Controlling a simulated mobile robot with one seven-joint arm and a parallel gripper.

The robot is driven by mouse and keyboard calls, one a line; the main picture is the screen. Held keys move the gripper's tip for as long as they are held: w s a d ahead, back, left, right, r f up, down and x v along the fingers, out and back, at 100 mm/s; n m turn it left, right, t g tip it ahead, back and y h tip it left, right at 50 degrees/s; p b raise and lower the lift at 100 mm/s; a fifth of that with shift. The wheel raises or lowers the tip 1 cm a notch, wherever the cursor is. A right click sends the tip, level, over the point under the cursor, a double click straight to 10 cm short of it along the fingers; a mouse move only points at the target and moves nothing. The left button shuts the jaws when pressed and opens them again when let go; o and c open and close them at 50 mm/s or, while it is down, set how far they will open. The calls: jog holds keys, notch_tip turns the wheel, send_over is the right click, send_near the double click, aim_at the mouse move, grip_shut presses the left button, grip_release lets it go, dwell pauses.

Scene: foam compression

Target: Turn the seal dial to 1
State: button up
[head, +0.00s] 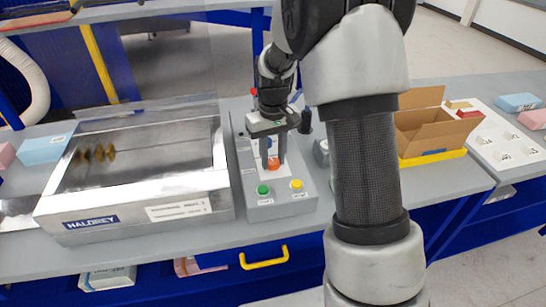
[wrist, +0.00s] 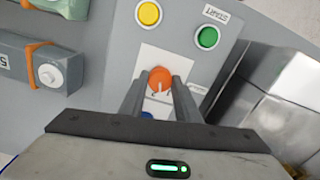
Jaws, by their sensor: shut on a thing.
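The orange dial (wrist: 160,77) sits on a white plate on the grey control panel (head: 288,212). It also shows in the head view (head: 273,164), low between my fingers. My gripper (wrist: 160,84) is shut on the orange dial, with one finger on each side. A pale pointer mark shows on the dial's face, pointing toward my gripper's body in the wrist view. The scale numbers are too small to read. A blue dial (wrist: 147,115) is mostly hidden behind my fingers. A green button (head: 263,190) and a yellow button (head: 297,184) are on the panel's near part.
A metal-and-glass machine (head: 190,209) stands close to the panel's left. A grey box with a white knob (wrist: 50,76) is on the other side. An open cardboard box (head: 430,132) in a yellow tray and foam blocks (head: 518,102) lie at right.

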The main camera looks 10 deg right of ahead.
aim_at(273, 161)
jog(key=n, duration=0.4)
jog(key=shift+n, duration=0.7)
jog(key=o, duration=1)
jog(key=shift+o, duration=0.2)
notch_tip(273, 161, up, 18)
jog(key=p, duration=0.1)
jog(key=shift+f, duration=0.25)
